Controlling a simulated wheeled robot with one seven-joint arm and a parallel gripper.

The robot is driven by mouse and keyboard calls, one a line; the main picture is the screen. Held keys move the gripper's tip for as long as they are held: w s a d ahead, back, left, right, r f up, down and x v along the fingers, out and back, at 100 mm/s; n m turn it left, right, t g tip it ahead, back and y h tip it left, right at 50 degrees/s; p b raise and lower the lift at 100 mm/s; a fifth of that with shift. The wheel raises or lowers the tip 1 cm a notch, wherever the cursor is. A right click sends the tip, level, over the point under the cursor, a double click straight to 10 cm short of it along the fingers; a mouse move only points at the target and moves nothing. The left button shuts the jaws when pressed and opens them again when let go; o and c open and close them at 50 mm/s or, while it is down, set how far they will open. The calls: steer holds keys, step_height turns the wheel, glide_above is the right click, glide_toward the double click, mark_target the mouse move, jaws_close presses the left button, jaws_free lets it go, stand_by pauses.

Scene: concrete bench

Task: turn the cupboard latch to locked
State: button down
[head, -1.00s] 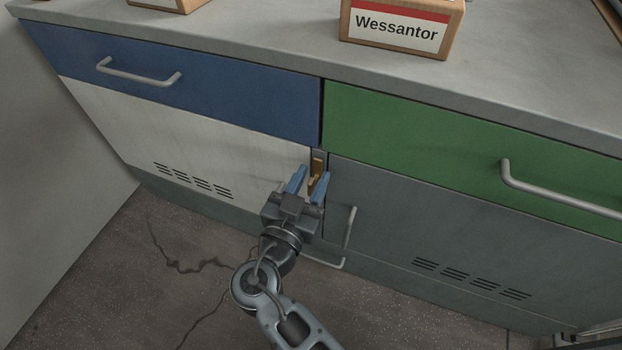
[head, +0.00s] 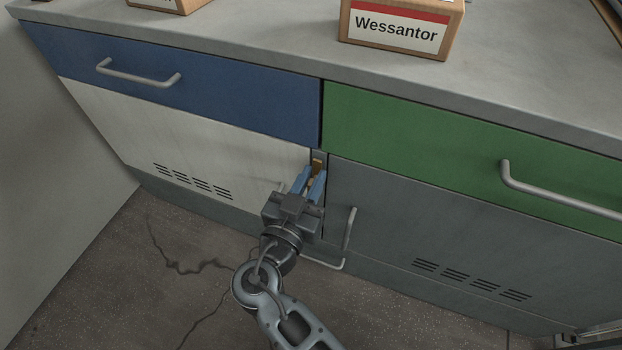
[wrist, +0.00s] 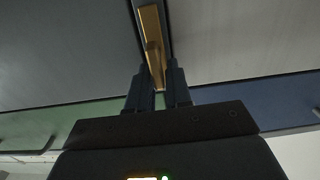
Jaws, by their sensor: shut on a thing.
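The brass cupboard latch (head: 317,164) sits on the narrow dark post between the white door (head: 190,145) and the grey door (head: 430,220), just below the drawers. In the wrist view the latch's brass plate (wrist: 151,22) runs along the post, and its lever (wrist: 156,66) reaches down between my fingers. My gripper (head: 312,182), with blue fingers, is shut on the latch lever. It also shows in the wrist view (wrist: 158,84), with one finger on each side of the lever. In the head view the fingers hide most of the lever.
A blue drawer (head: 230,95) and a green drawer (head: 430,125) are shut above the doors. The grey door's handle (head: 349,228) is close to the right of my gripper. A box labelled Wessantor (head: 397,30) stands on the bench top (head: 270,30). The floor in front is clear.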

steer(key=shift+a+n, duration=0.1)
steer(key=shift+n, duration=0.2)
steer(key=shift+w+a+f+n+p, duration=0.1)
steer(key=shift+a+f+n+p, duration=0.25)
steer(key=shift+n, duration=2.5)
steer(key=shift+w+a+f+n+p, duration=0.1)
steer(key=shift+a+f+n+p, duration=0.25)
steer(key=shift+n, duration=2.55)
steer(key=shift+w+a+f+n+p, duration=0.1)
steer(key=shift+a+f+n+p, duration=0.25)
steer(key=shift+n, duration=2.5)
steer(key=shift+d, duration=0.15)
steer(key=c, duration=1.2)
jaws_free()
